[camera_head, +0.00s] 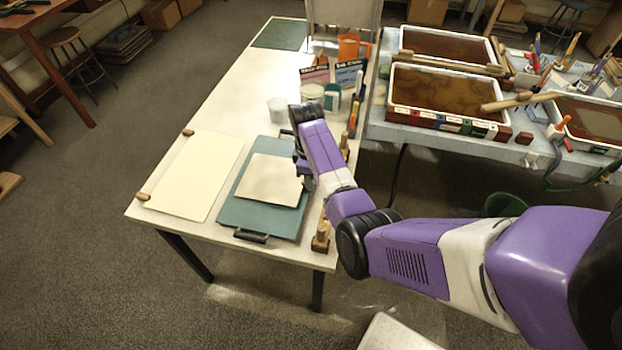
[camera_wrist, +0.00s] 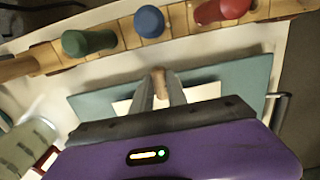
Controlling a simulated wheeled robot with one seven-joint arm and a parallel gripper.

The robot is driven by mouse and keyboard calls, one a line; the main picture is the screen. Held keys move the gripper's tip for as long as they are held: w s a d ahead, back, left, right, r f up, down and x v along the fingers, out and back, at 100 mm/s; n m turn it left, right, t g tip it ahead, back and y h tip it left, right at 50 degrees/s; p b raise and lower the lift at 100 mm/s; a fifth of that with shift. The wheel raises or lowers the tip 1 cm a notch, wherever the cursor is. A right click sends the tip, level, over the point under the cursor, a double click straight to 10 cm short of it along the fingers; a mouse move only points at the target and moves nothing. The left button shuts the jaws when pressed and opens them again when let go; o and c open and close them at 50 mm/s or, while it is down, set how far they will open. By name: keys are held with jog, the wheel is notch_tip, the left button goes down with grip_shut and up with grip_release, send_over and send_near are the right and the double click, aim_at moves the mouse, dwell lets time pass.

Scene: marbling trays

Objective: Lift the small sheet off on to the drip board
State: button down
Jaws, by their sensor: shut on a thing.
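The small sheet (camera_head: 268,181) is cream and lies flat over the teal drip board (camera_head: 237,212), which shows around it. I cannot tell whether a slight gap remains under it. My gripper (camera_head: 304,180) is at the sheet's right edge, shut on a small wooden tab there. In the wrist view the gripper (camera_wrist: 162,86) has this tab (camera_wrist: 158,77) between its fingers, with the sheet (camera_wrist: 203,91) and the board (camera_wrist: 238,75) behind. The sheet's right edge is partly hidden by my gripper.
A larger cream sheet (camera_head: 198,176) with wooden tabs lies left of the board. Cups (camera_head: 277,110) and a rack of coloured handles (camera_wrist: 180,32) stand close by. Filled marbling trays (camera_head: 447,92) are on the table at right. A gap separates the tables.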

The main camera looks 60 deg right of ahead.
jog(key=c, duration=0.8)
grip_release()
jog(key=shift+c, duration=0.2)
jog(key=shift+w+r+p, duration=0.1)
jog(key=shift+r+p, duration=2.7)
jog(key=shift+r, duration=1.7)
jog(key=shift+w, duration=0.1)
